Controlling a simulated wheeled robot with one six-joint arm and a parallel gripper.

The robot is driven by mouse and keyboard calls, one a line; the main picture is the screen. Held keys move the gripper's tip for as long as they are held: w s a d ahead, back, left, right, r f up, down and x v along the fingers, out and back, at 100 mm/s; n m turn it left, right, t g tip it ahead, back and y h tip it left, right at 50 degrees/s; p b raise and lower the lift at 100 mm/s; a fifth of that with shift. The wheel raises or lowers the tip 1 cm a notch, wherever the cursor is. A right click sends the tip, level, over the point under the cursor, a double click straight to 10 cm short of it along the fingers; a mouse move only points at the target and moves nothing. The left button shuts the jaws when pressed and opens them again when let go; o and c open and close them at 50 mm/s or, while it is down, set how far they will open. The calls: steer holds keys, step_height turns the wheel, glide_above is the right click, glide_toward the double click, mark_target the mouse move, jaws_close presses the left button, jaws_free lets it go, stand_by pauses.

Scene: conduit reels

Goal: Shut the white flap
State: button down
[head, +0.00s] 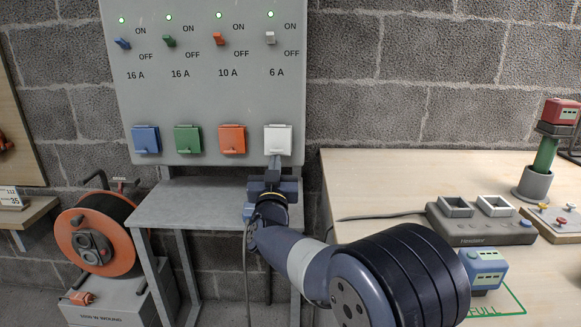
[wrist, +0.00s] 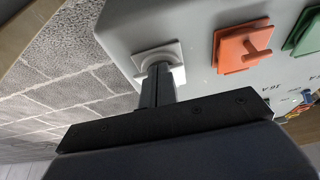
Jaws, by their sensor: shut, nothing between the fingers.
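The white flap (head: 278,139) is at the right end of the row of coloured flaps on the grey panel, below the 6 A label. In the head view it looks about flat against the panel, like the others. My gripper (head: 275,161) is shut and empty, at the flap's lower edge. In the wrist view the closed fingertips (wrist: 158,68) overlap the middle of the white flap (wrist: 172,49) and seem to touch it; part of the flap is hidden behind them. I cannot tell whether it is fully closed.
The orange flap (head: 231,139), green flap (head: 188,139) and blue flap (head: 146,139) sit to the left. A grey stand (head: 190,205) is below the panel. A cable reel (head: 98,235) stands at left. A wooden table (head: 375,180) with a charger (head: 480,228) is at right.

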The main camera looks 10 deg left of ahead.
steer(key=w+b, duration=0.1)
steer(key=f+t+b, duration=0.1)
steer(key=b, duration=0.1)
steer(key=shift+w+a, duration=0.2)
steer(key=shift+w, duration=0.2)
steer(key=shift+b, duration=0.35)
steer(key=p+v, duration=0.1)
steer(key=v, duration=0.9)
steer(key=shift+s+f+p, duration=0.2)
steer(key=shift+f+p, duration=0.1)
steer(key=shift+p, duration=0.1)
steer(key=b+x, duration=0.1)
steer(key=x, duration=0.9)
steer(key=shift+w+r+b, duration=0.25)
steer(key=shift+r+b, duration=0.1)
